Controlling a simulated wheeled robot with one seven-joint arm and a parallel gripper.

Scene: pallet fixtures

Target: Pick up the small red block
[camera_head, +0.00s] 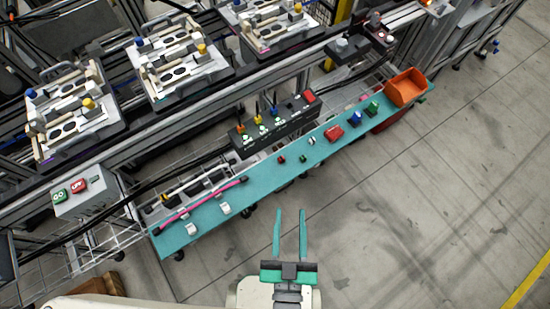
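A small dark red block (281,160) sits on the teal shelf (262,183), near its middle. A larger red piece (333,133) lies further right on the same shelf. My gripper (290,212) has two long teal fingers, parallel and apart, with bare floor showing between them. It is open and empty, below the shelf's front edge in the picture and apart from the red block. Nothing hides the small red block, but it is too small to make out its exact shape.
Near the block are small green (303,158) and white (311,141) pieces. An orange bin (405,87) is at the shelf's right end; a pink rod (202,206) lies at the left. A black control box (275,127) stands behind. Floor in front is clear.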

